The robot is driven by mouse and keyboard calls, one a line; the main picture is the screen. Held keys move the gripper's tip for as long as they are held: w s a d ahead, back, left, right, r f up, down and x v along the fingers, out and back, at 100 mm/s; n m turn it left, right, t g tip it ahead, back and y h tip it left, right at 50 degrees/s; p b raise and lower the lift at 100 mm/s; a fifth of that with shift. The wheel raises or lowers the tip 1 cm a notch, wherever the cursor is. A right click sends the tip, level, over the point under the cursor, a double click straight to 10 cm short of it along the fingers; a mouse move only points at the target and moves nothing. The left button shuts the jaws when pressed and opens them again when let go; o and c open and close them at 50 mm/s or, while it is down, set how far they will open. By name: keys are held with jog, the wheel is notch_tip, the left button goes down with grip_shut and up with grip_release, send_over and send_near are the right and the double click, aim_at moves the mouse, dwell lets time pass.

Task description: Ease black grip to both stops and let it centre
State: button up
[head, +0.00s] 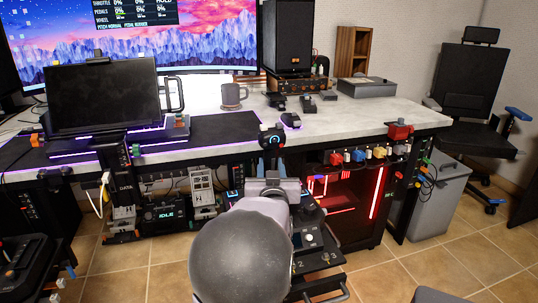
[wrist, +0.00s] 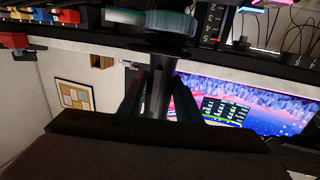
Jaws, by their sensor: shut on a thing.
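The black grip (head: 271,137) stands upright at the desk's front edge in the head view, with small coloured buttons and a blue light on its head. My gripper (head: 272,170) is just below that head, and my rounded grey wrist hides much of what lies beneath. In the wrist view, which looks upside down, my gripper (wrist: 159,95) has its dark fingers on both sides of the grip's dark shaft (wrist: 161,75) and is shut on it. The exact contact is too dark to make out. The grip shows no clear tilt.
A control panel (head: 316,240) lies right of my wrist, close to it. The desk (head: 350,117) carries a monitor (head: 103,98), a mug (head: 232,95) and a speaker (head: 287,45). A red-lit case (head: 345,205) stands under it.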

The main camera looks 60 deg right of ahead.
jog(key=shift+w+d+p, duration=0.1)
jog(key=shift+p, duration=0.45)
jog(key=shift+w+d+r+p, duration=0.1)
jog(key=shift+p, duration=0.2)
jog(key=shift+w+d+y+p, duration=0.15)
jog(key=shift+y+p, duration=0.15)
jog(key=shift+p, duration=0.15)
jog(key=shift+g, duration=0.3)
jog(key=o, duration=1.2)
jog(key=shift+c, duration=0.2)
jog(key=p+v, duration=0.1)
jog(key=v, duration=0.7)
jog(key=shift+s+a, duration=0.25)
jog(key=shift+a, duration=0.1)
